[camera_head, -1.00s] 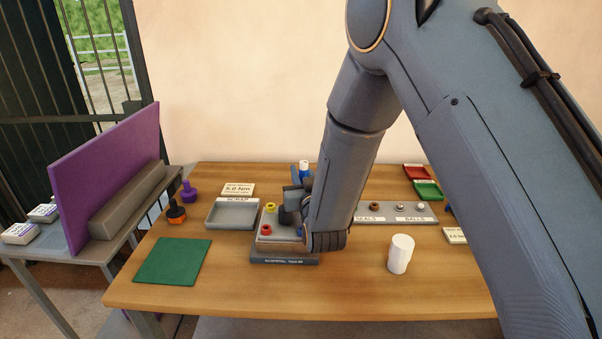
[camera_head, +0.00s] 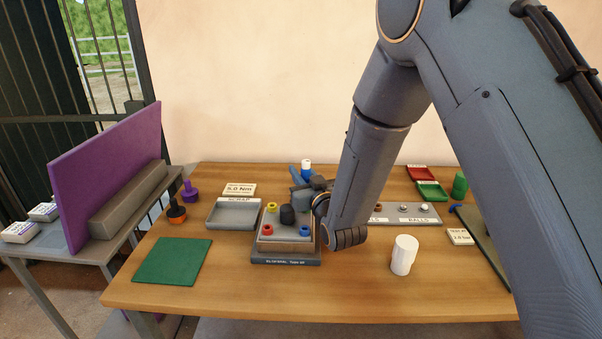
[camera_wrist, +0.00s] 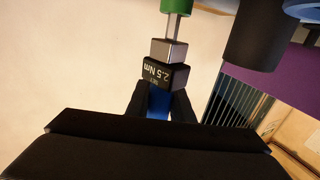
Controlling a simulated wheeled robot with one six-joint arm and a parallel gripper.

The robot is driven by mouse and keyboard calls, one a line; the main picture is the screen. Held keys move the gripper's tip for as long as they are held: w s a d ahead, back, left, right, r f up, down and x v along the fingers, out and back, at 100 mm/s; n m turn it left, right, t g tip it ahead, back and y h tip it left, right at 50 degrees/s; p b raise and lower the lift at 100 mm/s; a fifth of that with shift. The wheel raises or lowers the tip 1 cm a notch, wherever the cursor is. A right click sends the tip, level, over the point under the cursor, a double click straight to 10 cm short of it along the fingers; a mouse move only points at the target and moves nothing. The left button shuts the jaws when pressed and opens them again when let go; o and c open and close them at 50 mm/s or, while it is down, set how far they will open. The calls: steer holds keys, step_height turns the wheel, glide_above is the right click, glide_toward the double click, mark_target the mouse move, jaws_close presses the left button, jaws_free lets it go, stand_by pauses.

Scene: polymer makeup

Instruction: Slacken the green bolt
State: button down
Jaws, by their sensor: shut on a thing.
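My gripper (camera_head: 318,187) is at the fixture's back right corner, partly hidden by my arm. In the wrist view it is shut on the blue handle (camera_wrist: 158,103) of a driver whose black collar (camera_wrist: 165,75) reads 2.5 Nm.
The scrap tray (camera_head: 232,213) is left of the fixture and a green mat (camera_head: 172,261) lies at front left. A white cylinder (camera_head: 404,255) stands to the right. A seals and balls rack (camera_head: 428,214) and red (camera_head: 419,172) and green trays (camera_head: 433,189) are behind it. The front table is clear.

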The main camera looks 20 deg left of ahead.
steer(key=shift+n+g+y+b, duration=0.3)
steer(key=shift+y, duration=0.1)
steer(key=shift+s+a+n+g+y+b, duration=0.2)
steer(key=shift+n+g+y+b, duration=0.1)
steer(key=shift+n+g+y, duration=0.25)
steer(key=shift+g+y, duration=0.35)
steer(key=shift+s+a+n+g+y+b, duration=0.2)
steer(key=shift+n+g+y+b, duration=0.45)
steer(key=shift+n, duration=0.2)
steer(key=shift+g, duration=0.25)
steer(key=shift+s+a+n+g+y+b, duration=0.15)
steer(key=shift+n+g+y+b, duration=0.2)
steer(key=shift+n+g, duration=0.2)
steer(key=shift+s+n+g+y+b, duration=0.15)
steer(key=shift+n+g+y+b, duration=0.05)
steer(key=shift+n+g+y, duration=0.3)
steer(key=shift+g, duration=0.25)
